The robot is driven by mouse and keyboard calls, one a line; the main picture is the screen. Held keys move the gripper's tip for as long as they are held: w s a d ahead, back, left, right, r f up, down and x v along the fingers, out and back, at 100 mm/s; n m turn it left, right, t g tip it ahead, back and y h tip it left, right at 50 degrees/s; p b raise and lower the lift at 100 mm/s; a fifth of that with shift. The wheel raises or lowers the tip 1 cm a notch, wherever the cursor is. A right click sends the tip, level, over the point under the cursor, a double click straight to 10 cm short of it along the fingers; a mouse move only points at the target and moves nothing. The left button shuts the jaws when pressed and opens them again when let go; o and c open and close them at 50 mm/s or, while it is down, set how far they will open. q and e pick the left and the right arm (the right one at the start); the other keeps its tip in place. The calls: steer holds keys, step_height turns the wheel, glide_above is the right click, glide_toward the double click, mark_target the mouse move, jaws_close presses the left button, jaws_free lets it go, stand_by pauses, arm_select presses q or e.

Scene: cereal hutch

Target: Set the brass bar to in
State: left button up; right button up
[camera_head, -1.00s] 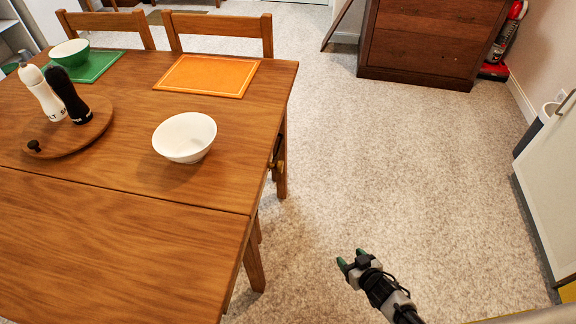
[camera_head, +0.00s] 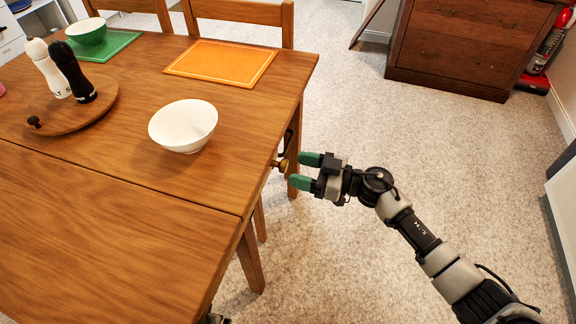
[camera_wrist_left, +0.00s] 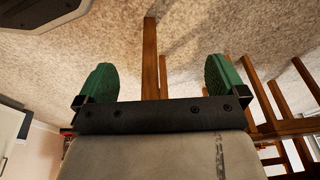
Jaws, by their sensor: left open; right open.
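A brass knob (camera_head: 280,164), seemingly the end of the brass bar, sticks out from the right edge of the wooden table (camera_head: 120,240). The rest of the bar is hidden by the tabletop. My right gripper (camera_head: 308,171) is open and empty, just right of the knob, with its green fingertips pointing left toward it. A small gap shows between fingers and knob. My left gripper (camera_wrist_left: 161,80) is open and empty in the left wrist view, with carpet and wooden legs beyond it.
On the table are a white bowl (camera_head: 183,126), an orange mat (camera_head: 221,63), a green bowl (camera_head: 87,31) and a round board (camera_head: 70,115) with two shakers. Chairs (camera_head: 240,12) stand behind. A dark wooden cabinet (camera_head: 460,45) is at the back right. Carpet right of the table is open.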

arm_select(q)
steer(key=shift+w+r, duration=0.25)
steer(key=shift+r, duration=0.55)
arm_select(e)
steer(key=x, duration=0.3)
steer(key=shift+w+a, duration=0.15)
steer(key=shift+a, duration=0.15)
jaws_close()
